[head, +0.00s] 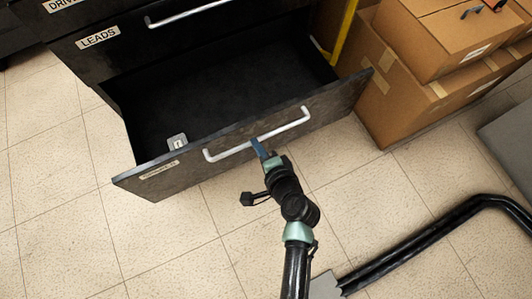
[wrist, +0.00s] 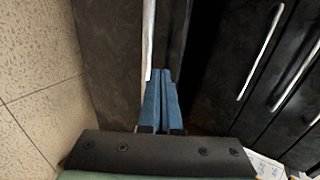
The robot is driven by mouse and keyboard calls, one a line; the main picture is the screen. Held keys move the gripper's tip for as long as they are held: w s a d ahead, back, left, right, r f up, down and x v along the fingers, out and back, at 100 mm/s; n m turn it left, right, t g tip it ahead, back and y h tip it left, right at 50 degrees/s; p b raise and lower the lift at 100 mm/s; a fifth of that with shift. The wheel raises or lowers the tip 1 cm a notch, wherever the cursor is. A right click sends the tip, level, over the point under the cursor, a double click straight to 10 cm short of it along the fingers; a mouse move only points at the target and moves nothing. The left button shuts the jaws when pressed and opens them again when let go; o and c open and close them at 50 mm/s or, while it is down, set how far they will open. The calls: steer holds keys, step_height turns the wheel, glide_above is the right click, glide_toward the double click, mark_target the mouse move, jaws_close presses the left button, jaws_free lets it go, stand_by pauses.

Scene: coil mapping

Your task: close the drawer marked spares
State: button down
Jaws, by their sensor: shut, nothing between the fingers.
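The open bottom drawer (head: 135,183) is black and pulled well out of the cabinet in the head view. Its front has a small label (head: 159,171) at the left, too small to read, and a pale bar handle (head: 230,151). My gripper (head: 259,148) is shut and empty, its blue fingertips at the handle's right half; I cannot tell if they touch. In the wrist view the blue fingers (wrist: 162,85) are together beside the pale handle (wrist: 149,40), near the drawer front (wrist: 110,50). A small pale object (head: 177,142) lies inside the drawer near its front.
The drawer marked LEADS (head: 99,38) above is shut. Stacked cardboard boxes (head: 405,90) stand to the right, close to the drawer's right end. A yellow upright (head: 345,35) stands behind it. A black tube frame (head: 430,235) lies lower right. Tiled floor (head: 60,220) at left is clear.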

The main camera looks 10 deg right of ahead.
mark_target(246, 127)
steer(key=shift+w+a, duration=0.2)
steer(key=shift+w, duration=0.45)
steer(key=shift+w+a, duration=0.25)
steer(key=shift+w, duration=0.4)
steer(key=shift+w+a, duration=0.2)
steer(key=shift+w, duration=0.45)
